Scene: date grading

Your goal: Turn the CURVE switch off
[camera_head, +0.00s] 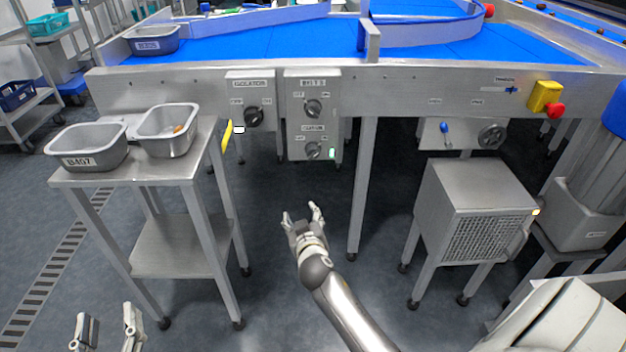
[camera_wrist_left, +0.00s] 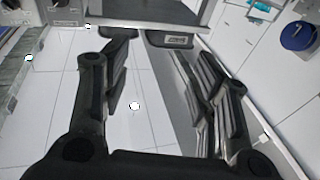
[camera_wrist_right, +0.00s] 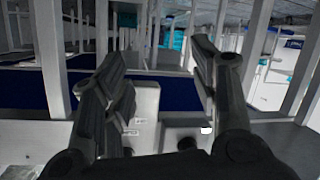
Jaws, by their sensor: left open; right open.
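The CURVE switch (camera_head: 313,150) is the lower dark knob on the steel BELTS panel (camera_head: 296,118); its small label is hard to read. A small green light (camera_head: 332,153) glows beside it. My right gripper (camera_head: 303,211) is open and empty, below and in front of that panel, apart from the switch. In the right wrist view its open fingers (camera_wrist_right: 155,85) frame part of the steelwork, and I cannot make out the switch there for certain. My left gripper (camera_head: 108,322) is open and empty at the lower left, low in front of the small steel stand; its fingers show in the left wrist view (camera_wrist_left: 160,100).
Another knob (camera_head: 312,107) sits above on the same panel. The isolator knob (camera_head: 253,117) is on the panel to the left. A stand (camera_head: 150,177) holds two trays. A yellow-and-red stop button (camera_head: 546,97) and a steel cabinet (camera_head: 480,185) are at right. Floor under the panel is clear.

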